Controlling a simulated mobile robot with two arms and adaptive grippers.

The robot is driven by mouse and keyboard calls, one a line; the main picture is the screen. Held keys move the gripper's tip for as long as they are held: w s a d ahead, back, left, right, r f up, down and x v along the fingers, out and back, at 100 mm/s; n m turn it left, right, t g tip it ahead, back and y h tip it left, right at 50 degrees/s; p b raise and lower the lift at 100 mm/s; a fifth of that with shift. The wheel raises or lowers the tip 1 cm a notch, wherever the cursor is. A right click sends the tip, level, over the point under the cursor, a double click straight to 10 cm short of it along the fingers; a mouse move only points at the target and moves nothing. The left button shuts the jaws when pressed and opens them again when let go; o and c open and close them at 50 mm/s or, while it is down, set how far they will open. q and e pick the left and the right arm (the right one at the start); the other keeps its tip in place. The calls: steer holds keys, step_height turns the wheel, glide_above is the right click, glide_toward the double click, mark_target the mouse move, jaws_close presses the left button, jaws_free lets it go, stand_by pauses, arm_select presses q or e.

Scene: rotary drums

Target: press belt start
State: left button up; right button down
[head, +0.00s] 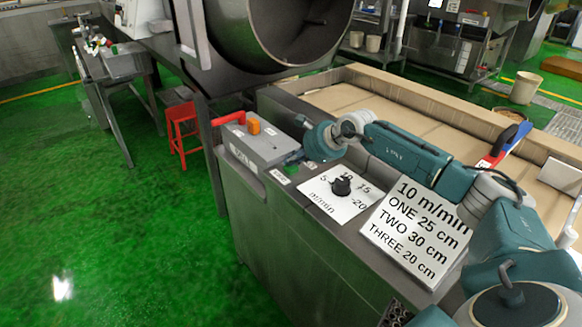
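A grey control box (262,148) sits on top of the metal cabinet, with an orange button (253,127) and a red lever (229,118) on it. A small green spot (292,169), perhaps a button, shows at the box's right end. My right arm reaches in from the right, and its gripper (292,158) is by that end of the box, close to the green spot. The fingers are dark, small and partly hidden by the wrist, so I cannot tell whether they touch anything. My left gripper is not in view.
A black speed knob (341,186) on a white dial plate and a printed sign (415,232) reading 10 m/min lie on the cabinet top, under and beside my arm. A large drum (280,30) stands behind. A tan belt (390,110) runs behind the cabinet. Green floor lies open left.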

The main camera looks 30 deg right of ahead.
mark_target(292, 168)
steer(key=shift+f, duration=0.3)
steer(key=shift+r, duration=0.1)
steer(key=shift+r+p, duration=0.35)
steer(key=shift+r, duration=0.5)
steer(key=shift+r+p, duration=1.4)
steer(key=shift+r, duration=1.15)
